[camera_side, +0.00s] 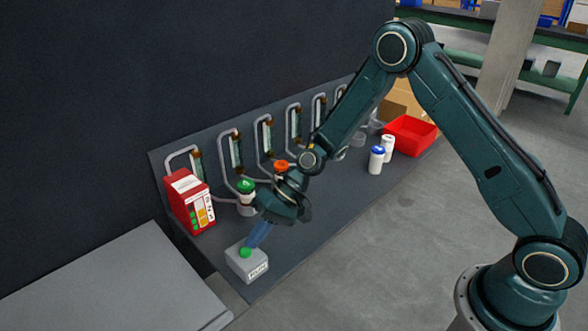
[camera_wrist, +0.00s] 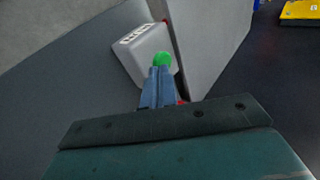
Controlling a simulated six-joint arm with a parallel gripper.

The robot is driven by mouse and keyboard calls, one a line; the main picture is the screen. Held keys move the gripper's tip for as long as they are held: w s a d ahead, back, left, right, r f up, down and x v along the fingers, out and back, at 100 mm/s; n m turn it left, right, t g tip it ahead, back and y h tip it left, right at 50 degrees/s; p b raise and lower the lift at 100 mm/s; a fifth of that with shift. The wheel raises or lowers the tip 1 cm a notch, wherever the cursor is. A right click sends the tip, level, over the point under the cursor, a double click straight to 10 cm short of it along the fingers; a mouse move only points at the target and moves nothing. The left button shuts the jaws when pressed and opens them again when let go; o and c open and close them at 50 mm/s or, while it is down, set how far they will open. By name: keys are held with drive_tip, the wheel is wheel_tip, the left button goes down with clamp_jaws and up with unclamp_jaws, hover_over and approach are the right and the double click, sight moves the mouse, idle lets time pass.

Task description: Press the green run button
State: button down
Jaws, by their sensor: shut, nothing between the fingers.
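The green run button (camera_side: 245,253) sits on top of a light grey box (camera_side: 250,267) with a label on its front, at the near left end of the dark bench. The button also shows in the wrist view (camera_wrist: 162,59), on the grey box (camera_wrist: 143,52). My gripper (camera_side: 251,241) is shut and empty, its blue fingers pointing down at the button. In the wrist view the fingertips (camera_wrist: 161,70) overlap the button's lower edge. I cannot tell whether they touch it or hover just above it.
A red box (camera_side: 189,202) with coloured buttons stands behind and left of the button box. A green-capped container (camera_side: 246,195) stands close to my wrist. Curved pipes line the back panel.

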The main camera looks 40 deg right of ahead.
drive_tip(key=v, duration=1.4)
drive_tip(key=shift+w+a+r, duration=0.1)
idle(0.4)
drive_tip(key=s+d+r+n+t+h, duration=0.25)
drive_tip(key=s+r+h, duration=0.35)
drive_tip(key=s+r, duration=0.65)
drive_tip(key=s+d+r+h, duration=0.1)
drive_tip(key=s+d+r, duration=0.1)
drive_tip(key=s, duration=0.5)
drive_tip(key=s+d+r+t+h, duration=0.1)
drive_tip(key=s+d+r+h, duration=0.1)
drive_tip(key=s+d, duration=0.2)
drive_tip(key=shift+s+m, duration=0.35)
drive_tip(key=shift+s, duration=1.15)
drive_tip(key=shift+t, duration=0.25)
